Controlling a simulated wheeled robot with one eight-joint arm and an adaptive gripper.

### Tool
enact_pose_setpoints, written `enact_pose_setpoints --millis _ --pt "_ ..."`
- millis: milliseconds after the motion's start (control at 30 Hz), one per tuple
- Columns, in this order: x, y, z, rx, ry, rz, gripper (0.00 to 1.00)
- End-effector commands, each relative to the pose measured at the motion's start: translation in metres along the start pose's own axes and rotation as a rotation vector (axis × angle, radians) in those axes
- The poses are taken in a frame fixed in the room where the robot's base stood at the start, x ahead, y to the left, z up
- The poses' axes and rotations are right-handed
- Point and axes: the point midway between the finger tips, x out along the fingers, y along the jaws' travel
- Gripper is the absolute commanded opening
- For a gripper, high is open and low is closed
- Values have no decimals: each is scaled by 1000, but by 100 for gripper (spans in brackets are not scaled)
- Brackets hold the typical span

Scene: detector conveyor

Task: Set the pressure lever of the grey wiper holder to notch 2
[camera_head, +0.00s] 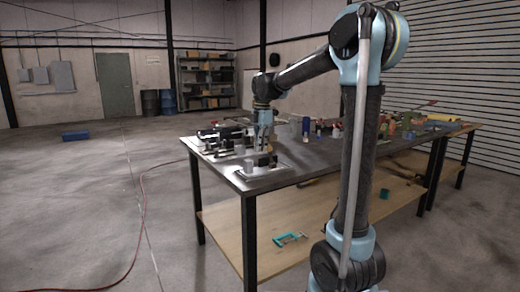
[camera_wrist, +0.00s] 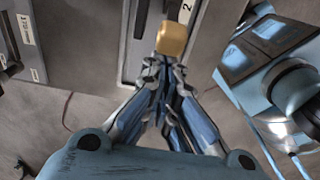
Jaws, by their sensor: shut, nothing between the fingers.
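In the wrist view my gripper (camera_wrist: 166,80) is shut, its blue-grey fingers together with nothing held. Just beyond the fingertips is a yellow-tan block-shaped knob (camera_wrist: 172,38), apparently the lever's end; I cannot tell whether the fingers touch it. A white label with the digit 2 (camera_wrist: 186,10) sits beside it on a grey holder plate (camera_wrist: 208,30). The lever's shaft and a dark slot (camera_wrist: 141,18) are partly hidden by the knob and gripper. In the head view my gripper (camera_head: 264,146) points down over the devices at the table's left end, too small for detail.
A labelled device part (camera_wrist: 28,30) lies at the left of the wrist view. In the head view, a device on a pale plate (camera_head: 262,168) stands at the table's near corner, with more dark devices (camera_head: 222,138) behind it. Tools and coloured items (camera_head: 410,122) crowd the table's right side.

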Motion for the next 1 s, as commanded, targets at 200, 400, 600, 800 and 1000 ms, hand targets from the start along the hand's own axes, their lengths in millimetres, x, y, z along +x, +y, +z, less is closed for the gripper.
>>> enact_pose_setpoints --millis 200,400,600,800,1000 --pt "0 0 -1 -1 0 0 0" --pt "-6 0 9 0 0 0 0" --pt "-16 0 28 0 0 0 0" --pt "-16 0 29 -2 0 0 0" --pt "-16 0 29 -2 0 0 0"
